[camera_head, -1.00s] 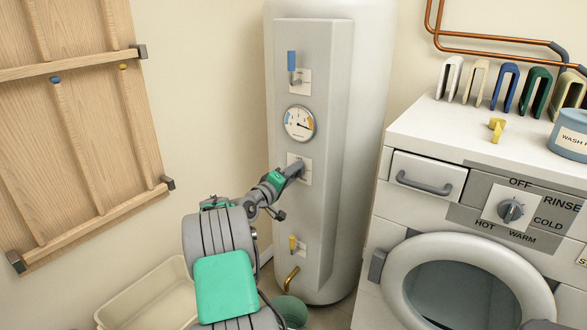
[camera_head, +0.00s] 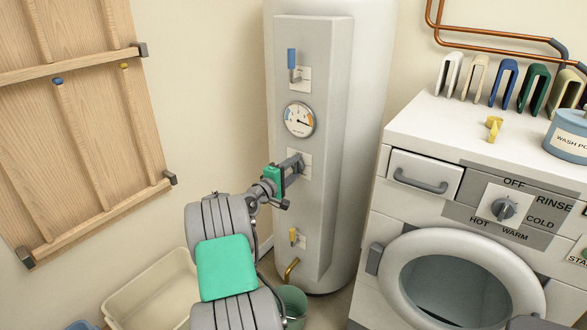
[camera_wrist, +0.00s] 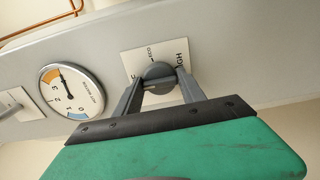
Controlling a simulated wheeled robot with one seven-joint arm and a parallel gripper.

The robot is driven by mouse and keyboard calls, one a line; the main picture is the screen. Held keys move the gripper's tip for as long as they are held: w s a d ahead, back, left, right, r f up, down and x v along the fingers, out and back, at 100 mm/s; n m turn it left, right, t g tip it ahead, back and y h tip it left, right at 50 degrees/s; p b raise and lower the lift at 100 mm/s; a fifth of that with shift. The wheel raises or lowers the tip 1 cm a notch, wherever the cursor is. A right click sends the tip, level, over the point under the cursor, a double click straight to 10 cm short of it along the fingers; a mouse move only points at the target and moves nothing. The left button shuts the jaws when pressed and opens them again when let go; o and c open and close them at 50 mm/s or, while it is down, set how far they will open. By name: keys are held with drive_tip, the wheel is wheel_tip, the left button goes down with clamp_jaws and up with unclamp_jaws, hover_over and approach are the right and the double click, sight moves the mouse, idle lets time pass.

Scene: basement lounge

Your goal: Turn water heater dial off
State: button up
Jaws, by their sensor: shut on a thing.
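The white water heater (camera_head: 345,130) stands upright against the back wall. Its grey round dial (camera_wrist: 158,74) sits on a white plate (camera_wrist: 134,58) in the wrist view. "ECO" and part of "HIGH" are readable on the plate; other lettering is cut by my fingers. My gripper (camera_wrist: 160,80) is shut on the dial, one finger on each side of it. In the head view my gripper (camera_head: 296,163) reaches the plate below the gauge and hides most of the dial.
A round gauge (camera_head: 299,119) and a blue-handled lever (camera_head: 292,62) are above the dial. A small yellow-handled tap (camera_head: 293,237) is below. A washing machine (camera_head: 400,215) stands at right, a wooden rack (camera_head: 90,130) at left. A cream tub (camera_head: 150,290) and green bucket (camera_head: 293,303) are on the floor.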

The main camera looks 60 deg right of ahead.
drive_tip(key=shift+f, duration=0.1)
drive_tip(key=o, duration=1.3)
drive_tip(key=shift+o, duration=0.2)
drive_tip(key=shift+a, duration=0.1)
drive_tip(key=w+a, duration=0.1)
drive_tip(key=a, duration=0.6)
drive_tip(key=shift+a, duration=0.25)
drive_tip(key=shift+w, duration=0.1)
